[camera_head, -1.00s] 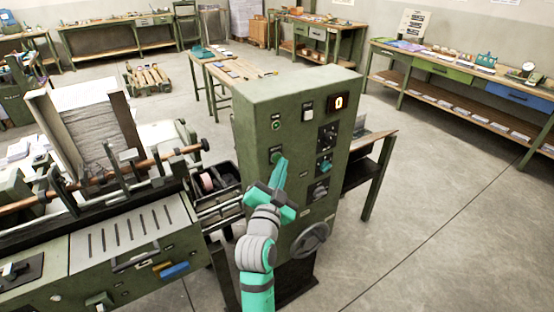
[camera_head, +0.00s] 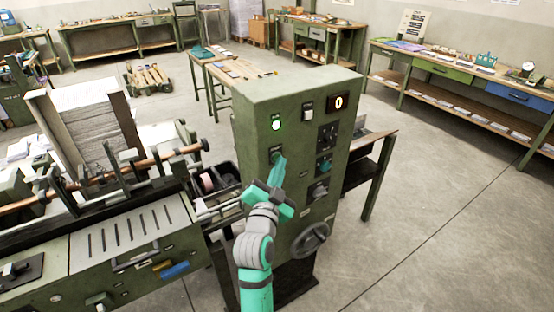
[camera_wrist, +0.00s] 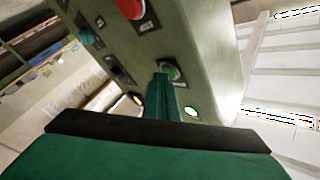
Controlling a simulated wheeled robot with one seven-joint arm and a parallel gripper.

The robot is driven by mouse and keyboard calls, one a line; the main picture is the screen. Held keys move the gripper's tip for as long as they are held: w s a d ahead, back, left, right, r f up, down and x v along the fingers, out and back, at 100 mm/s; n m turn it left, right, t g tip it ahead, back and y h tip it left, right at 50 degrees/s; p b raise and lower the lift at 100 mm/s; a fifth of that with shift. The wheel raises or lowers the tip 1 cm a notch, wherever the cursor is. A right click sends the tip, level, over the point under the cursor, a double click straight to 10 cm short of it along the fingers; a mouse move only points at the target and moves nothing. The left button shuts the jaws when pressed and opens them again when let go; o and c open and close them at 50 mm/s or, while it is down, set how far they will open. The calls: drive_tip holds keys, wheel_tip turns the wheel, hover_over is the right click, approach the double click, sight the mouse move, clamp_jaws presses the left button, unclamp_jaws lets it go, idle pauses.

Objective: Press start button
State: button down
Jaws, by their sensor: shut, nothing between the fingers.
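The green control cabinet (camera_head: 262,100) stands in the middle of the head view. A round green button (camera_wrist: 172,68) sits on its front, below a lamp (camera_head: 276,125) that glows bright; the lamp also shows in the wrist view (camera_wrist: 191,112). I take this button to be the start button; its label is too small to read. My teal gripper (camera_head: 279,165) is shut and empty, with its tips at the button. In the wrist view, the fingers (camera_wrist: 161,85) partly cover the button and appear to touch it. In the head view they hide most of it.
A lit display (camera_head: 339,102) reading 0, switches and a handwheel (camera_head: 310,238) are on the cabinet front. A red button (camera_wrist: 130,8) shows in the wrist view. A long machine (camera_head: 130,225) adjoins the cabinet at left. Open floor (camera_head: 440,210) lies to the right.

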drive_tip(key=shift+s, duration=0.1)
drive_tip(key=shift+s+d, duration=0.45)
drive_tip(key=shift+s, duration=0.15)
drive_tip(key=shift+s+d, duration=0.75)
drive_tip(key=shift+s, duration=0.25)
drive_tip(key=shift+s+d, duration=0.75)
drive_tip(key=shift+s, duration=0.25)
drive_tip(key=s+f+n+g+y, duration=0.25)
drive_tip(key=s+f+n, duration=0.35)
drive_tip(key=s+f, duration=1.45)
drive_tip(key=s+f+n, duration=0.1)
drive_tip(key=s+f, duration=0.1)
drive_tip(key=s, duration=1)
drive_tip(key=s+f+n+g, duration=0.1)
drive_tip(key=s+f+n, duration=0.1)
drive_tip(key=s, duration=1.1)
drive_tip(key=shift+a+f, duration=0.2)
drive_tip(key=shift+f, duration=0.2)
